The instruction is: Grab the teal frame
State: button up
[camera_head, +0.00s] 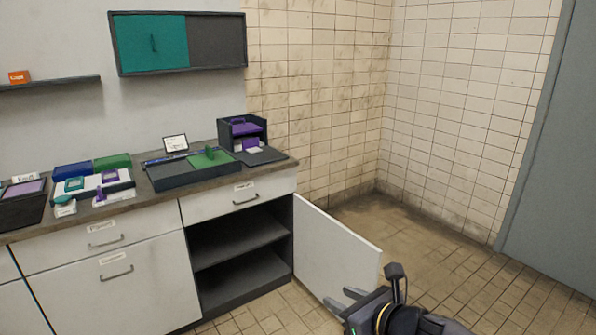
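A small teal frame-like square (74,184) lies at the left of the counter on a white board, in front of a blue tray. A white block with a teal top (65,206) sits just in front of it; at this size I cannot tell its exact shape. My gripper (343,299) is at the bottom right, low over the floor beside the open cabinet door. Its fingers look spread apart with nothing between them. It is far to the right of the teal square and below the counter top.
An open white cabinet door (335,254) juts out between my gripper and the counter (142,200). A purple handled piece (111,188), a dark tray (173,176) and a dark box (242,130) crowd the counter. A wall cabinet (181,71) hangs above. Floor at right is clear.

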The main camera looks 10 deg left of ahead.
aim_at(73, 184)
jog(key=i+j, duration=0.1)
jog(key=j, duration=1.35)
jog(key=i+j, duration=0.15)
jog(key=j, duration=1.35)
jog(key=i+j, duration=0.1)
jog(key=j, duration=0.3)
jog(key=i+j, duration=0.15)
jog(key=j, duration=0.25)
jog(key=i+j, duration=0.1)
jog(key=j, duration=0.3)
jog(key=i+j, duration=0.1)
jog(key=j, duration=0.25)
jog(key=i+j, duration=0.1)
jog(key=j, duration=0.3)
jog(key=i+j, duration=0.15)
jog(key=j, duration=0.25)
